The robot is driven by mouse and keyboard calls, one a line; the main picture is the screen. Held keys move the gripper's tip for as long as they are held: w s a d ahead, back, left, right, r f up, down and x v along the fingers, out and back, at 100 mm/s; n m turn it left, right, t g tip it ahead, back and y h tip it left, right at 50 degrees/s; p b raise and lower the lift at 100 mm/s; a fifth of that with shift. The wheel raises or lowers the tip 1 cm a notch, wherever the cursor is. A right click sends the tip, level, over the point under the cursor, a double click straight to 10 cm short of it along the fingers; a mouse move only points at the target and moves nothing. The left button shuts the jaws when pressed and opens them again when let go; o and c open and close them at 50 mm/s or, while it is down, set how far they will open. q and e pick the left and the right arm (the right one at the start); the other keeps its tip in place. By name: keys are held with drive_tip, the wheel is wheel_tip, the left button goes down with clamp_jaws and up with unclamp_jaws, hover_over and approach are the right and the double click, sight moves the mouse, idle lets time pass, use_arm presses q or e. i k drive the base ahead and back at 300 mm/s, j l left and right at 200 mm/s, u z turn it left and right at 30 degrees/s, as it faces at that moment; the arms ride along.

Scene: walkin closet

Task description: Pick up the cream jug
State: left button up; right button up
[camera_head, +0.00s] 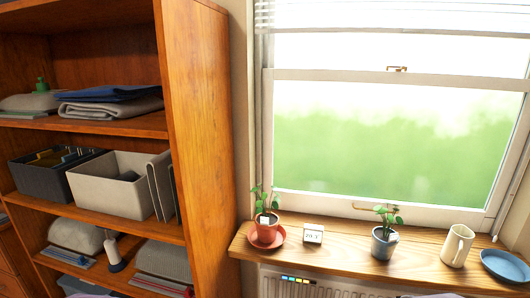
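The cream jug (457,246) stands upright on the wooden window sill (345,250), towards its right end. Its handle side faces the viewer and slightly right. A blue plate (505,266) lies just to its right, and a grey pot with a small plant (384,241) stands to its left with a gap between. Neither of my grippers shows in the head view, and nothing touches the jug.
A red pot on a red saucer (265,233) and a small white block with markings (313,233) stand farther left on the sill. A radiator (300,285) sits below. A wooden shelf unit (200,130) with bins and folded cloth rises at the left. The window (390,140) is behind.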

sight(455, 253)
drive_tip(key=z, duration=1.85)
